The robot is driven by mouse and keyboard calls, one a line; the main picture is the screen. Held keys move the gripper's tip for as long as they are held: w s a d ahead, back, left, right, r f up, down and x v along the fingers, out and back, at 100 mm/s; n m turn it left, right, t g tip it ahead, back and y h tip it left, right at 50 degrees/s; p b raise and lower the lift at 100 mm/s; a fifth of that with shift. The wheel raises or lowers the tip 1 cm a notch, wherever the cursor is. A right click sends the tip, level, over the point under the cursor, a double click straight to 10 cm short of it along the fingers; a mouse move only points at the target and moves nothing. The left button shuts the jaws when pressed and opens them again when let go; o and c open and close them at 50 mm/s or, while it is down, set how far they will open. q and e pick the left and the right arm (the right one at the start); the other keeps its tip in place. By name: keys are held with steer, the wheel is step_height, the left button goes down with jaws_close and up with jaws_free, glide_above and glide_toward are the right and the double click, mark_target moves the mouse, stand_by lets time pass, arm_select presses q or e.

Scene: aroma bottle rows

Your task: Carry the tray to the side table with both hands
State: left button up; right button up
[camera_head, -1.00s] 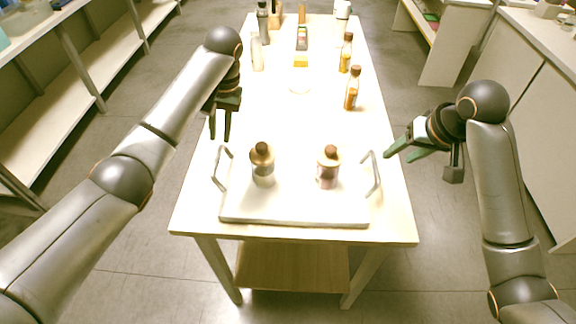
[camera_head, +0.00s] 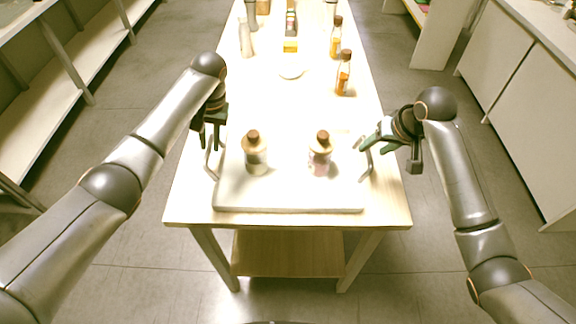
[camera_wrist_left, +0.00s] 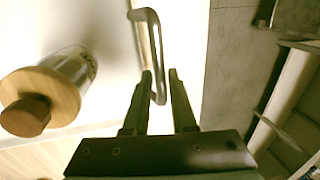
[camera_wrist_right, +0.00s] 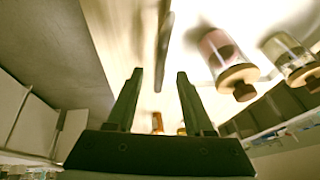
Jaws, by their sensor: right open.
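The white tray (camera_head: 290,208) lies on the near end of the wooden table (camera_head: 180,208). Two capped bottles stand upright on it: a clear one (camera_head: 256,160) and a pinkish one (camera_head: 320,161). My left gripper (camera_head: 211,143) is at the tray's left handle (camera_head: 211,164); in the left wrist view the handle (camera_wrist_left: 153,45) runs between its open fingers (camera_wrist_left: 160,75). My right gripper (camera_head: 368,141) is open by the right handle (camera_head: 366,166). In the right wrist view that handle (camera_wrist_right: 164,50) lies ahead of the fingers (camera_wrist_right: 160,75). I cannot tell which surface is the side table.
Amber bottles (camera_head: 343,74) (camera_head: 335,40), a pale bottle (camera_head: 245,40) and a white dish (camera_head: 291,70) stand farther back on the table. Shelving (camera_head: 60,115) is at left and a white counter (camera_head: 520,110) at right. Floor is clear on both sides.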

mark_target(369, 151)
arm_select(q)
steer(key=shift+a+f, duration=0.25)
steer(key=shift+f, duration=0.9)
steer(key=shift+a+f, duration=0.2)
steer(key=shift+f, duration=0.9)
arm_select(e)
steer(key=shift+x, duration=2.25)
arm_select(q)
steer(key=c, duration=0.4)
arm_select(e)
steer(key=c, duration=0.8)
jaws_close()
arm_select(q)
steer(key=shift+r, duration=0.15)
arm_select(e)
steer(key=shift+r, duration=0.1)
